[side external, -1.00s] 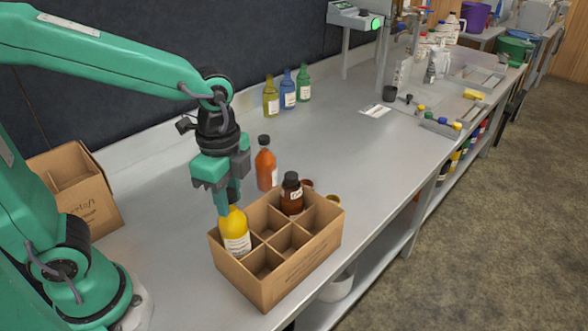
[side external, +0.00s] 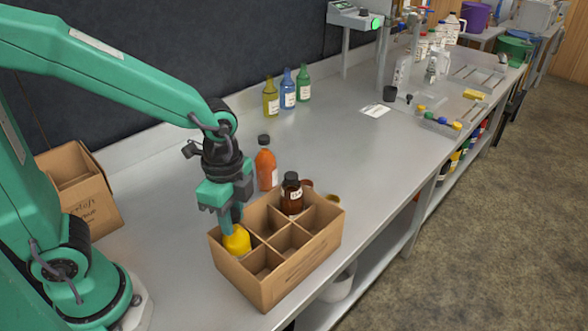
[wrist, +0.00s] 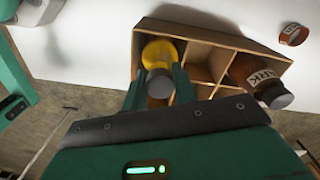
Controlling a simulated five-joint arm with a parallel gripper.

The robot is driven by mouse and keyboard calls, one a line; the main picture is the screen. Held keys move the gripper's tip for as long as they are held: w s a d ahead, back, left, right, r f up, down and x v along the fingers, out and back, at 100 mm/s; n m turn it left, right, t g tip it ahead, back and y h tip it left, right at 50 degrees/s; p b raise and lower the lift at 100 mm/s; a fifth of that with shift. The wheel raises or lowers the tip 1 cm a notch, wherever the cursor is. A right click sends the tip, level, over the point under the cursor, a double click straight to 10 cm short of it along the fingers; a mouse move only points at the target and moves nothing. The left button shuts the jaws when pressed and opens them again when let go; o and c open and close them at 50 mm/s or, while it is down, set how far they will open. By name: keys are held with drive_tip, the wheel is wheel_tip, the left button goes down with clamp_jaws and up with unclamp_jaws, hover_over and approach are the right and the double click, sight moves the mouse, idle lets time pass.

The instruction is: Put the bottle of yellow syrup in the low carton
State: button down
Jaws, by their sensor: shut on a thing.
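The bottle of yellow syrup (side external: 237,241) sits low inside a left-hand compartment of the low carton (side external: 290,279), with only its upper part showing above the rim. My gripper (side external: 232,219) is above that compartment, its fingers shut on the bottle's top. In the wrist view the yellow bottle (wrist: 160,54) lies between my two fingertips (wrist: 157,80), inside a compartment of the carton (wrist: 205,37). Whether its base touches the carton floor is hidden. A brown bottle (side external: 292,197) with a dark cap stands in another compartment at the back.
An orange bottle (side external: 266,168) stands on the bench just behind the carton. Olive (side external: 271,97), blue (side external: 288,92) and green (side external: 304,85) bottles stand by the wall. A taller carton (side external: 82,190) is at the left. The bench right of the carton is mostly clear.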

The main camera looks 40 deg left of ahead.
drive_tip(key=shift+f, duration=0.1)
drive_tip(key=c, duration=1.1)
unclamp_jaws()
wheel_tip(320, 180, up, 12)
drive_tip(key=shift+r, duration=0.15)
drive_tip(key=shift+s+a+f+n+t, duration=0.1)
drive_tip(key=shift+s+a+n+t, duration=0.75)
drive_tip(key=shift+a+n, duration=1)
drive_tip(key=shift+s+a+f+n+t, duration=0.1)
drive_tip(key=shift+s+a+n+t, duration=0.7)
drive_tip(key=shift+n, duration=1.9)
drive_tip(key=shift+s+a+f+n+t, duration=0.1)
drive_tip(key=shift+s+a+n+t, duration=0.35)
drive_tip(key=shift+a+n+t, duration=1.4)
